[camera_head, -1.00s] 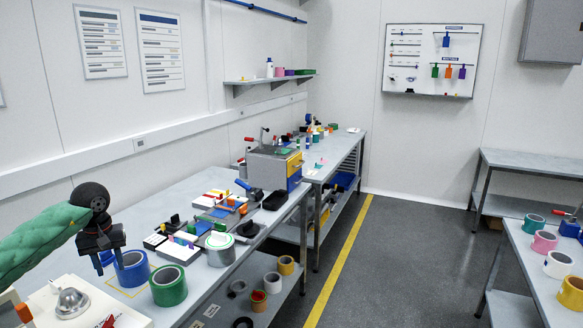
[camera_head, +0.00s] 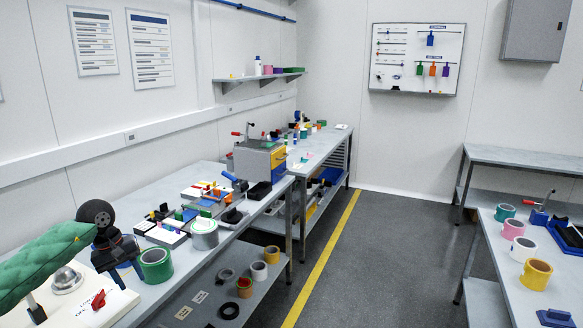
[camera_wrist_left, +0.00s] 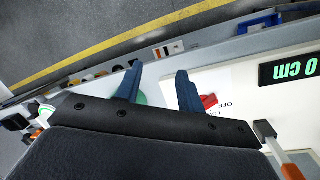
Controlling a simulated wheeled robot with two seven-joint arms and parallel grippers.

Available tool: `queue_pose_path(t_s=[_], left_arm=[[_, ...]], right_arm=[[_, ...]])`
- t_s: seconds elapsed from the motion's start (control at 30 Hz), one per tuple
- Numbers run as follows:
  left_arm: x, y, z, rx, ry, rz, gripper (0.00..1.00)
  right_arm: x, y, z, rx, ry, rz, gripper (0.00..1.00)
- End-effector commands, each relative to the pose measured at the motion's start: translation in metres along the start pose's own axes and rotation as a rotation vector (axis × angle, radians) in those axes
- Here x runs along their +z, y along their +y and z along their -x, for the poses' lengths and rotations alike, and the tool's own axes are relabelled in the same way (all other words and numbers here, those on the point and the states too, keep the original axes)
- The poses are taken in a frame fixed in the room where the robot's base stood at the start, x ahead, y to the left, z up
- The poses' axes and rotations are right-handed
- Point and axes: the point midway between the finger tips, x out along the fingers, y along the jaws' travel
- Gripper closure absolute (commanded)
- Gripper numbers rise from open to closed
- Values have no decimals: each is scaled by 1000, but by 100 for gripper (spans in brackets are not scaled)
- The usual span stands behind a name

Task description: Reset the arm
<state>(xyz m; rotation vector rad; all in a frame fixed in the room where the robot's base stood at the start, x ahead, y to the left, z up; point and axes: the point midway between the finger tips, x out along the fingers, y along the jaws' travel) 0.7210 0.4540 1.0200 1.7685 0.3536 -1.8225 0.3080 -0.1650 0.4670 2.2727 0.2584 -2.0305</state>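My left arm, in a green sleeve, comes in from the left in the head view. Its dark gripper (camera_head: 120,265) points down at the near end of the left bench. In the left wrist view its two dark blue fingers (camera_wrist_left: 158,88) are apart with nothing held between them. A green tape roll (camera_head: 156,264) stands just right of the gripper in the head view. My right gripper is not in view.
A white device with a red switch (camera_head: 98,300) lies close below the gripper; its display (camera_wrist_left: 290,69) shows in the wrist view. A silver-grey can (camera_head: 204,234) and coloured parts stand farther along the bench. A right table (camera_head: 497,262) holds tape rolls. The floor between is clear.

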Motion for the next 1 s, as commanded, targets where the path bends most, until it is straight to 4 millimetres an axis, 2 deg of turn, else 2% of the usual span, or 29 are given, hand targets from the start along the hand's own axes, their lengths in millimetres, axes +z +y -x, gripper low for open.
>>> queue_pose_path(t_s=[0.17,0.33,0.5,0.63,0.7,0.83,1.0], left_arm=[[22,34,-36,147,-83,72,62],[56,84,-76,363,-237,224,62],[97,141,-112,631,-497,507,62],[119,173,-128,802,-726,772,62],[125,185,-135,880,-856,930,62],[128,195,-151,997,-1105,1247,62],[121,187,-185,1097,-1434,1702,62]], right_arm=[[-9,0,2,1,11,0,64],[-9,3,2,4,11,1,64],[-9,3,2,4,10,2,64],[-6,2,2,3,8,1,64],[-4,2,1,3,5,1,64],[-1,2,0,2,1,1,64],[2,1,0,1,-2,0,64]])
